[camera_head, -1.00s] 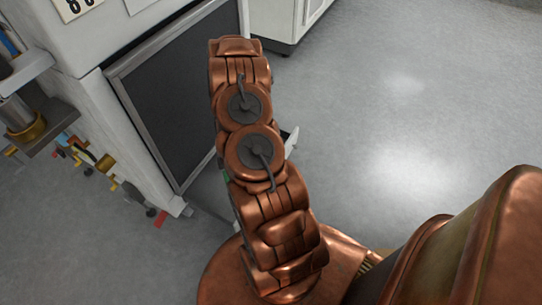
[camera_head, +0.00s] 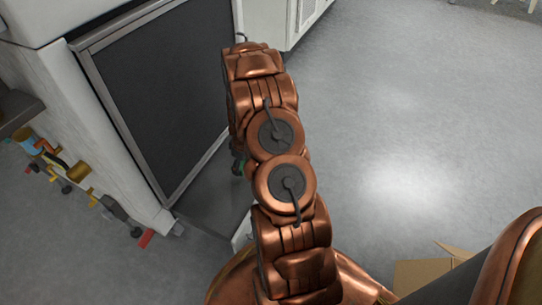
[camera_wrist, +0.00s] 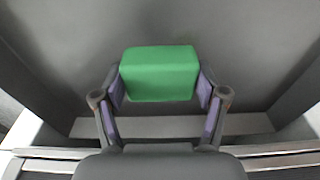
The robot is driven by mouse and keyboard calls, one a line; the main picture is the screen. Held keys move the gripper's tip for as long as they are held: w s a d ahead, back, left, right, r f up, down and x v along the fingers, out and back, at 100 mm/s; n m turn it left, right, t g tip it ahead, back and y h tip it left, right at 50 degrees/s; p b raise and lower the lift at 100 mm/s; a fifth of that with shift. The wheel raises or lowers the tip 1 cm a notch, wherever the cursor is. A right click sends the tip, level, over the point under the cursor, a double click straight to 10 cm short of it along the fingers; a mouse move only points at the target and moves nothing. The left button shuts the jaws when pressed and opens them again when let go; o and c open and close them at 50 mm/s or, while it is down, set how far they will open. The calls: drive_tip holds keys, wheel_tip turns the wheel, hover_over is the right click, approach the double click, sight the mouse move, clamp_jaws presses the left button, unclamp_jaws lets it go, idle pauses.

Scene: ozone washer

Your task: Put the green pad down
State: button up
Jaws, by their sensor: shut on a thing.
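The green pad (camera_wrist: 160,70) is a block held between the two fingertips of my gripper (camera_wrist: 160,90) in the wrist view. A finger lies against each side of it. Behind the pad is a plain dark grey surface. I cannot tell whether the pad touches it. In the head view my arm hides most of the gripper. Only a small bit of green (camera_head: 241,168) shows at the arm's left edge, in front of the white machine's dark panel (camera_head: 155,95).
A grey metal ledge (camera_head: 212,200) juts out at the foot of the machine. Pipe fittings with coloured valve handles (camera_head: 78,172) line its left side. A white cabinet (camera_head: 268,20) stands at the back. An open cardboard box (camera_head: 425,274) is at lower right. The floor (camera_head: 410,130) to the right is clear.

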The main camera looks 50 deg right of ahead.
drive_tip(key=d+b, duration=0.1)
drive_tip(key=d, duration=0.3)
drive_tip(key=d+f+b, duration=0.1)
drive_tip(key=d, duration=0.3)
drive_tip(key=d+b, duration=0.2)
drive_tip(key=d, duration=0.2)
drive_tip(key=shift+s+f, duration=0.1)
drive_tip(key=shift+f, duration=0.1)
drive_tip(key=shift+d, duration=0.9)
drive_tip(key=shift+d+f+b, duration=0.2)
drive_tip(key=shift+f+b, duration=0.05)
drive_tip(key=shift+b, duration=0.25)
wheel_tip(320, 180, down, 3)
drive_tip(key=shift+a+f+b, duration=0.1)
drive_tip(key=shift+b, duration=0.85)
drive_tip(key=o, duration=1)
